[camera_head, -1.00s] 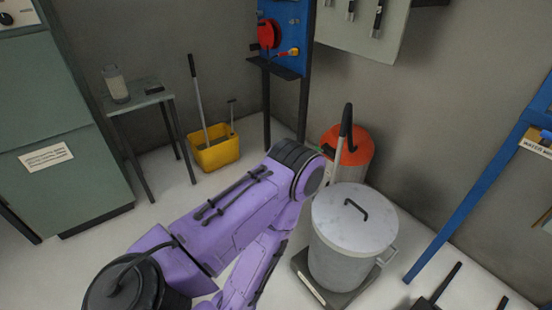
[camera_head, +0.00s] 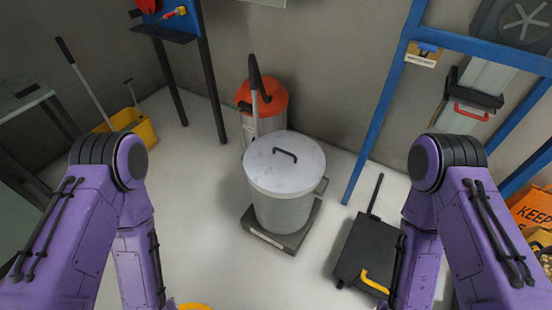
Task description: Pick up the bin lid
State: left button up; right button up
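The bin lid (camera_head: 268,168) is a round pale grey metal disc with a dark arched handle (camera_head: 285,154) on top. It sits on the grey metal bin (camera_head: 283,210), which stands upright on a dark square platform (camera_head: 296,241) at the middle of the picture. My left arm is at the left and my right arm at the right, both purple and apart from the bin. Both grippers are out of sight below the picture or behind the arms.
Behind the bin stands an orange-topped container (camera_head: 265,95) with a long-handled tool leaning by it. A dark flat platform (camera_head: 366,248) with a yellow handle lies on the floor to the right. A blue frame (camera_head: 389,90) rises behind. A yellow bucket (camera_head: 137,124) stands at the left.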

aim_at(281, 163)
jog(key=u, duration=0.5)
jog(key=k, duration=0.6)
jog(key=u, duration=0.4)
jog(key=i, duration=0.9)
jog(key=z, duration=1.2)
jog(key=i, duration=0.75)
jog(key=z, duration=0.8)
